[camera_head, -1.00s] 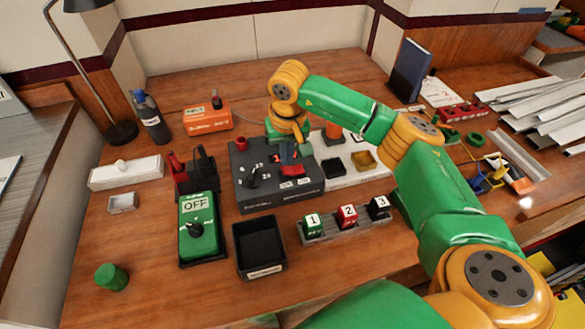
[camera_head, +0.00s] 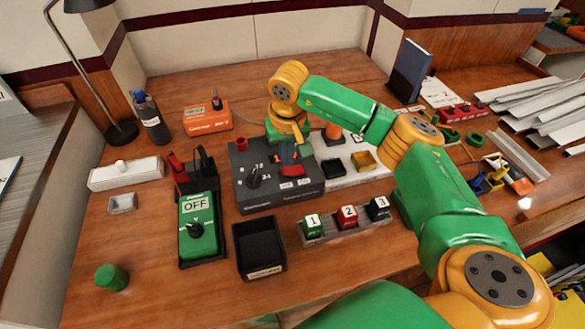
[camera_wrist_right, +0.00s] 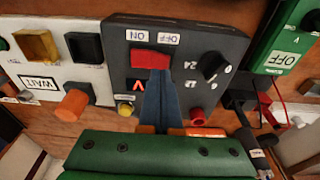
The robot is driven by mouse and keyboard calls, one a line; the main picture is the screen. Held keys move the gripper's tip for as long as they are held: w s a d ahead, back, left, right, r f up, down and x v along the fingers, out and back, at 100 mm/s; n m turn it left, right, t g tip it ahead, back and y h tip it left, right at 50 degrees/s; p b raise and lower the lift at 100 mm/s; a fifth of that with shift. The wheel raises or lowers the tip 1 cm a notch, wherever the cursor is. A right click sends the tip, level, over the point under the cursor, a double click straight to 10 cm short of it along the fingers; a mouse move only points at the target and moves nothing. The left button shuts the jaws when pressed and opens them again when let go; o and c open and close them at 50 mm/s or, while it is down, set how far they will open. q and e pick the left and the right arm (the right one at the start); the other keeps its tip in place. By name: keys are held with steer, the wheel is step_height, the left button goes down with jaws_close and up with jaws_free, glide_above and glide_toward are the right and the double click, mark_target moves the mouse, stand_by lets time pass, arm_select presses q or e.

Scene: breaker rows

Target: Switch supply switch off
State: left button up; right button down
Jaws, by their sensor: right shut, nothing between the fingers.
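The dark grey power supply (camera_head: 262,199) stands mid-table with a black knob (camera_head: 254,177) and a red rocker switch (camera_head: 291,170). In the right wrist view the red switch (camera_wrist_right: 150,60) lies by the ON label (camera_wrist_right: 138,35) and OFF label (camera_wrist_right: 166,40), with a lit red display beside it. My right gripper (camera_wrist_right: 160,73) is shut and empty. Its blue fingertips are at the switch's near edge; I cannot tell whether they touch. In the head view this gripper (camera_head: 292,158) is over the switch. The rocker's tilt is unclear. My left gripper is not in view.
A green meter (camera_head: 200,243) reading OFF and an empty black bin (camera_head: 260,247) stand in front. Numbered blocks sit in a grey rack (camera_head: 330,234). A white panel (camera_head: 348,172) with an orange knob (camera_wrist_right: 75,103) adjoins the supply. The front left table is mostly clear.

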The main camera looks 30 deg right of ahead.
mark_target(287, 170)
steer(key=shift+f+b, duration=0.9)
steer(key=shift+f, duration=0.15)
stand_by(0.9)
step_height(287, 170, up, 7)
steer(key=p, duration=0.6)
steer(key=shift+r, duration=0.15)
steer(key=shift+f, duration=0.2)
